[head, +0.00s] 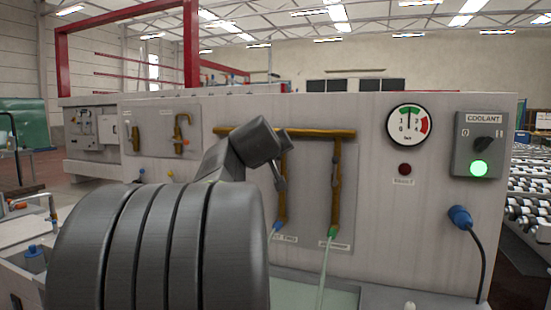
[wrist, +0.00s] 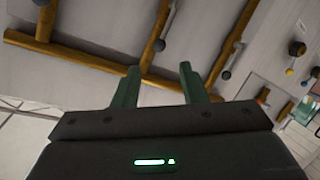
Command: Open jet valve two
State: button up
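In the head view a brass pipe (head: 283,205) drops to a blue nozzle (head: 276,229), above a partly hidden label that seems to end in "TWO". A dark valve lever (head: 279,175) shows against this pipe, beside my arm. In the wrist view, which looks upside down, the middle brass pipe (wrist: 152,42) has a dark ball-ended lever (wrist: 159,45), and another lever (wrist: 226,74) stands to its right. My gripper (wrist: 163,78) is open and empty, with green fingers apart and pointing at the pipes. In the head view my arm hides it.
A right-hand brass pipe (head: 336,190) ends in a green nozzle (head: 332,233) with a pale stream. A pressure gauge (head: 408,125), a red lamp (head: 405,169) and a COOLANT switch box (head: 480,145) with a lit green light sit further right. A blue plug (head: 459,216) carries a hanging cable.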

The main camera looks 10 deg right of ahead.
aim_at(279, 158)
jog(key=shift+v, duration=1)
jog(key=shift+w, duration=0.1)
jog(key=p+x, duration=0.1)
jog(key=x, duration=1.2)
jog(key=shift+w+d, duration=0.2)
jog(key=shift+w, duration=0.1)
jog(key=shift+w+p, duration=0.15)
jog(key=shift+p, duration=0.2)
jog(key=shift+s+d+m+t, duration=0.45)
jog(key=shift+s+m, duration=0.1)
jog(key=shift+m, duration=0.15)
jog(key=shift+f, duration=0.1)
dwell(0.6)
